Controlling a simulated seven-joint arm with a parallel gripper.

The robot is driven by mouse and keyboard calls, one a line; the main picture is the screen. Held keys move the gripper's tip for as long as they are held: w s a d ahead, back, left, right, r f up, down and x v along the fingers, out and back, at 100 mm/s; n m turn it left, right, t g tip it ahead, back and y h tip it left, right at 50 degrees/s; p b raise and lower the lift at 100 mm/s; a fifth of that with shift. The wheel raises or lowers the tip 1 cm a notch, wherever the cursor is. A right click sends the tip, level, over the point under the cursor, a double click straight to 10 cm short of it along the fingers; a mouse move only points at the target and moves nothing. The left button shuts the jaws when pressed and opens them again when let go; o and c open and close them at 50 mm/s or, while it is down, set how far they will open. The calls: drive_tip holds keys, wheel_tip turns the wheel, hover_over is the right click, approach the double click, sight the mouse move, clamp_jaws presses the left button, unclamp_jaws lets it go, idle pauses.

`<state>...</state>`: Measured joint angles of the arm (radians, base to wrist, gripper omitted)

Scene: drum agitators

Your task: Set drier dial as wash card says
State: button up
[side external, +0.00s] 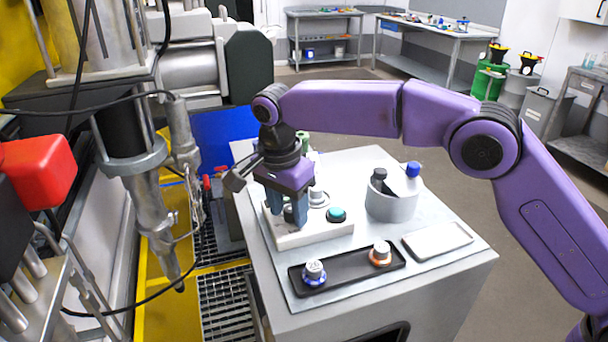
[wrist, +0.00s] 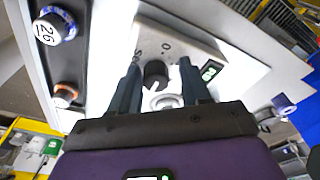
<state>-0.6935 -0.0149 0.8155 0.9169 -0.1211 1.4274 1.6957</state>
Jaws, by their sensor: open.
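A black dial (wrist: 155,73) stands on a white control panel (side external: 312,237), with printed marks beside it, including what looks like a 0. Its exact setting is too small to tell. My gripper (wrist: 159,66) is open, pointing down, with one finger on each side of the dial. I cannot tell whether the fingers touch it. In the side view my gripper (side external: 289,224) is low over the panel's left part. No wash card can be made out for certain.
A black tray (side external: 348,270) in front holds a blue-ringed piece (side external: 314,272) and an orange-ringed piece (side external: 381,253). A grey round holder (side external: 391,204) with bottles stands right of the panel. A flat pale tray or plate (side external: 437,240) lies at the right. Machinery stands left.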

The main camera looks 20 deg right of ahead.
sight(289, 207)
drive_tip(key=shift+d+r, duration=0.1)
drive_tip(key=shift+r, duration=2.75)
drive_tip(key=shift+s+d+r+n, duration=0.2)
drive_tip(key=shift+d+n, duration=0.05)
drive_tip(key=shift+n, duration=0.15)
drive_tip(key=s+d+f+n, duration=0.2)
drive_tip(key=s+d+n, duration=0.5)
drive_tip(key=s+d, duration=0.4)
drive_tip(key=s+d+f+n+y, duration=0.1)
drive_tip(key=s+d+f+n, duration=0.2)
drive_tip(key=s+d+n, duration=0.5)
drive_tip(key=s+d+f+n, duration=0.2)
drive_tip(key=s+d+n, duration=0.5)
drive_tip(key=s+d, duration=0.6)
drive_tip(key=shift+s+d+f+n+g+y, duration=0.3)
drive_tip(key=shift+s+d+f+n, duration=0.1)
drive_tip(key=shift+d, duration=0.15)
